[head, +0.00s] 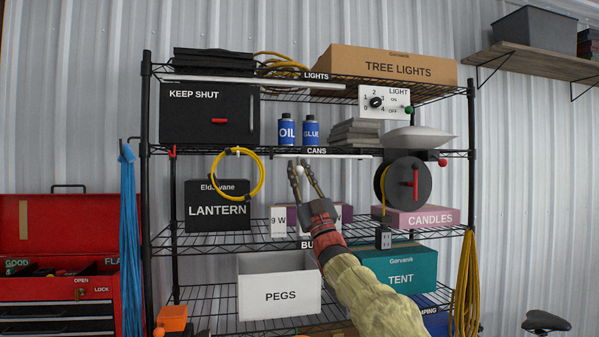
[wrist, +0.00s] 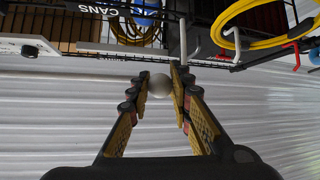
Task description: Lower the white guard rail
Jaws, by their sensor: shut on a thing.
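A white guard rail (head: 335,156) runs level along the front edge of the shelf labelled CANS, just under the label. In the wrist view the pale rail (wrist: 92,47) crosses the upper part of the picture. My gripper (head: 299,168) is raised in front of this shelf edge, pointing up. In the wrist view its two fingers (wrist: 159,84) are closed around a pale round knob (wrist: 158,86), one finger on each side. The knob sits just below the rail; how it joins the rail is hard to see.
Blue OIL (head: 286,131) and GLUE (head: 311,132) cans stand behind the rail. A yellow cable loop (head: 261,174) hangs to the left, and a dark reel (head: 408,184) hangs to the right. A LANTERN box (head: 216,222) and a PEGS bin (head: 250,287) are lower down.

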